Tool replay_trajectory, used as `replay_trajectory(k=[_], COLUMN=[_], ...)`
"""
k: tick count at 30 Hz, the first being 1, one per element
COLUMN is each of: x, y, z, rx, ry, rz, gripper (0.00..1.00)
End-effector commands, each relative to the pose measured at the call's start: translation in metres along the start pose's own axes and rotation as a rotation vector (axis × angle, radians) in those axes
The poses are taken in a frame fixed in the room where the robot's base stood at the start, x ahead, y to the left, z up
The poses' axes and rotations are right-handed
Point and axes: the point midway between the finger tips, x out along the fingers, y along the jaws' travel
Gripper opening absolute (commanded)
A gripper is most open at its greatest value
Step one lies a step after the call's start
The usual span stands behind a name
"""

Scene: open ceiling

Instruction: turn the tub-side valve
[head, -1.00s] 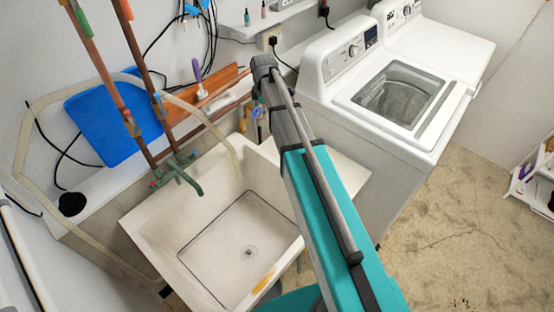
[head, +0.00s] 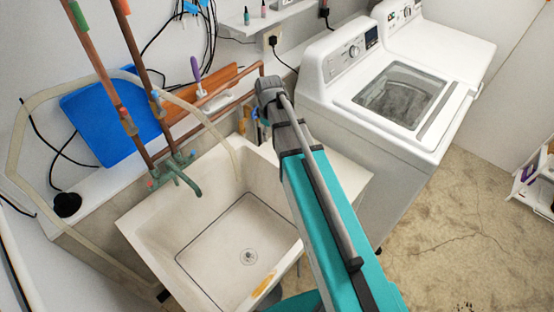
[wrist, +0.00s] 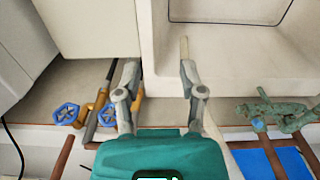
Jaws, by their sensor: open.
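Two blue handwheel valves on brass pipes show in the wrist view, left of my gripper (wrist: 158,68). The outer valve (wrist: 66,113) is in clear sight. The tub-side valve (wrist: 106,116) is nearer the tub (wrist: 232,38) and partly covered by my left finger. My gripper is open with nothing between its fingers, which point towards the tub's edge. In the head view my arm hides the gripper and most of the valves. Only a bit of blue and brass shows beside the wrist, at the tub's back right corner.
The tub (head: 150,232) stands left of a white washing machine (head: 345,120). A green faucet (head: 175,172) and copper pipes (head: 105,85) rise behind it, near a blue board (head: 95,125). A pale hose (head: 35,105) loops over the tub.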

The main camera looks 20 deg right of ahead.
Motion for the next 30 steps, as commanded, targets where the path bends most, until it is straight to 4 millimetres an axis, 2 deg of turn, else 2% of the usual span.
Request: replay_trajectory(k=[21,30], x=[0.02,0.025], y=[-0.042,-0.054], z=[0.053,0.07], rx=[0.459,0.613], ry=[0.0,0.0], rz=[0.0,0.0], gripper=[0.51,0.51])
